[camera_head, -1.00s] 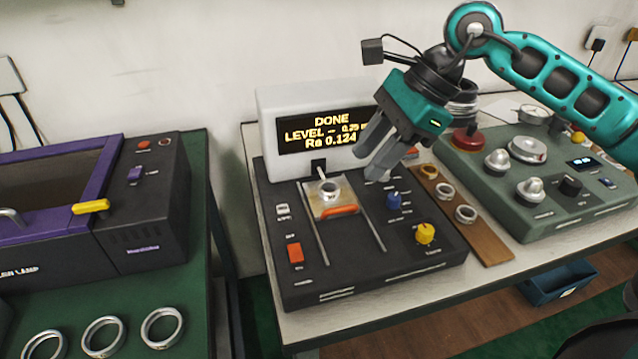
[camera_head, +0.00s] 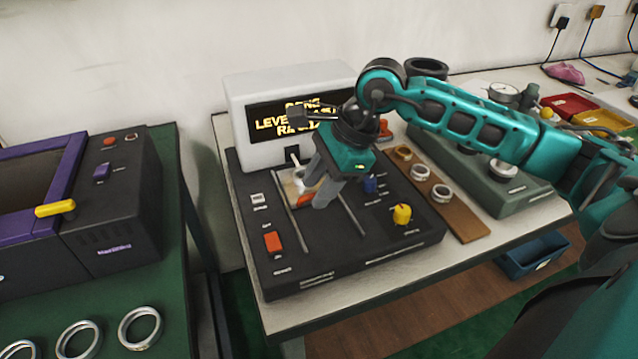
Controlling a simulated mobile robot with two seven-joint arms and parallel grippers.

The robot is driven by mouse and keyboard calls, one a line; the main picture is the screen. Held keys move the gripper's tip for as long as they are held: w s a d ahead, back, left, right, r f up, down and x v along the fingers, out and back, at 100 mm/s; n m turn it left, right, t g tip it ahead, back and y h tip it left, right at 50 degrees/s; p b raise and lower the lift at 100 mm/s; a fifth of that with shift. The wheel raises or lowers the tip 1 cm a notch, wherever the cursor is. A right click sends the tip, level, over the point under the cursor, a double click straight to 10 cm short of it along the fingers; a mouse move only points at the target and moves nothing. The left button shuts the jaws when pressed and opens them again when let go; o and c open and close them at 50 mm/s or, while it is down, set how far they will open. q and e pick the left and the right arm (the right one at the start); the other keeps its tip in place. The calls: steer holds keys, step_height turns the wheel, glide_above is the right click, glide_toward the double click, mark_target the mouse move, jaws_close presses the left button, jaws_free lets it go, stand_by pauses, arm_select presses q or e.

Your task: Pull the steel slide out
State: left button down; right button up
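The steel slide (camera_head: 284,184) is a small metal plate between two thin rails, at the back of the dark measuring unit (camera_head: 256,218). A metal ring on it shows in part. The lit display (camera_head: 290,115) is partly covered by my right arm. My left gripper is not in view.
Orange switch (camera_head: 273,242) and yellow knob (camera_head: 402,214) flank the rails. A wooden strip (camera_head: 465,222) with several rings lies right, beside a green unit (camera_head: 500,197). A purple-trimmed machine (camera_head: 130,190) stands left on a green table with several rings. The rails' front stretch is clear.

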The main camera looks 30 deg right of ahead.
steer(key=shift+f, duration=0.1)
steer(key=shift+c, duration=0.4)
jaws_close()
